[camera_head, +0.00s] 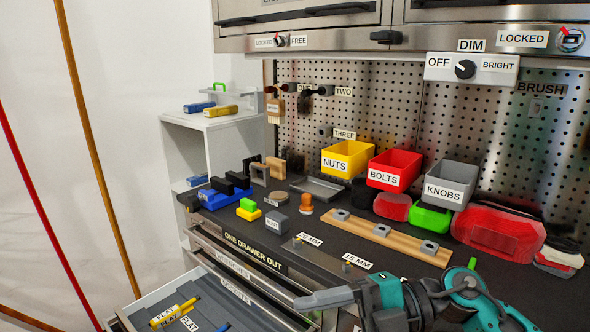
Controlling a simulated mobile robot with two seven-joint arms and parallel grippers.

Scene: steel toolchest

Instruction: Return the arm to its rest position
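My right arm, teal and dark grey, comes in from the bottom right. Its gripper (312,300) points left in front of the worktop's front edge, near the open drawer's right end. Its light grey fingers look like a single piece from this side, so any gap between them is hidden. No held object shows at the tips. My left arm and gripper are not in view.
An open drawer (220,290) at the lower left holds yellow-handled tools (172,312). Yellow (346,157), red (395,169) and grey (451,184) bins stand at the back. A wooden strip (385,237) and red cases (498,232) lie near the arm.

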